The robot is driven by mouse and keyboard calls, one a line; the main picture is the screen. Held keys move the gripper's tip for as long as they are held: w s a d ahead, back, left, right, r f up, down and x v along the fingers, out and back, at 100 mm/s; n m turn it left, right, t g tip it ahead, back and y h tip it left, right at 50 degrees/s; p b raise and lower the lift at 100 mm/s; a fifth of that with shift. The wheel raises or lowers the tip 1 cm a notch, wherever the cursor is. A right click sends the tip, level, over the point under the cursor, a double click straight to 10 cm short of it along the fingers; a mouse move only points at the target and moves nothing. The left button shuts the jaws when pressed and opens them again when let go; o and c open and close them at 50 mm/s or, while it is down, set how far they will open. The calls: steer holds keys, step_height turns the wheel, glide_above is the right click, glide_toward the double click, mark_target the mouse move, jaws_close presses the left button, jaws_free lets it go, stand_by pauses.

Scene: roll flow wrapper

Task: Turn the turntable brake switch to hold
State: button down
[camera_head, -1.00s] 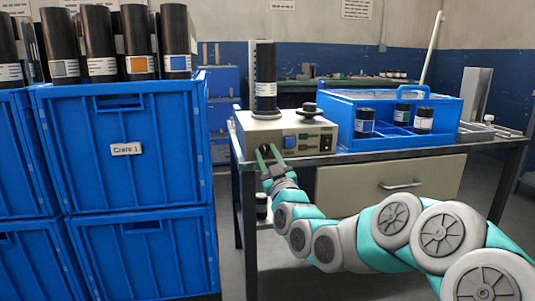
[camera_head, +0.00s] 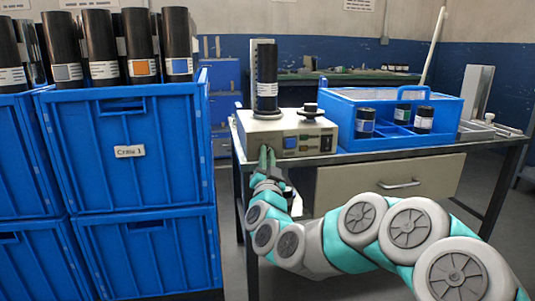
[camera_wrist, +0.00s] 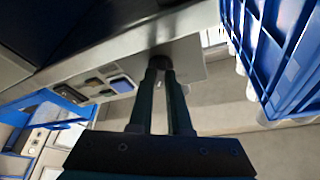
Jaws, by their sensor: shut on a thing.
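The turntable unit (camera_head: 292,135) is a cream box on the metal table, with a black roll (camera_head: 267,75) standing upright on its round plate. The brake switch (camera_wrist: 160,62) is a small dark knob on the unit's front panel, seen in the wrist view between my fingertips. My gripper (camera_head: 267,152) is at the lower left of that panel, shut on the knob; its fingers show long and dark in the wrist view (camera_wrist: 160,75). The fingertips hide much of the knob, so its exact setting cannot be read.
Blue stacked crates (camera_head: 130,170) with black rolls stand close at the left. A blue open tray (camera_head: 385,140) with small dark jars is right of the unit. A blue button (camera_head: 290,142) and a dark rocker switch (camera_head: 326,143) sit right of my gripper. The drawer (camera_head: 385,183) is below.

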steer(key=shift+m, duration=0.4)
steer(key=c, duration=0.9)
jaws_free()
steer(key=shift+o, duration=0.2)
steer(key=v, duration=0.7)
steer(key=shift+s, duration=0.45)
steer(key=shift+a, duration=0.15)
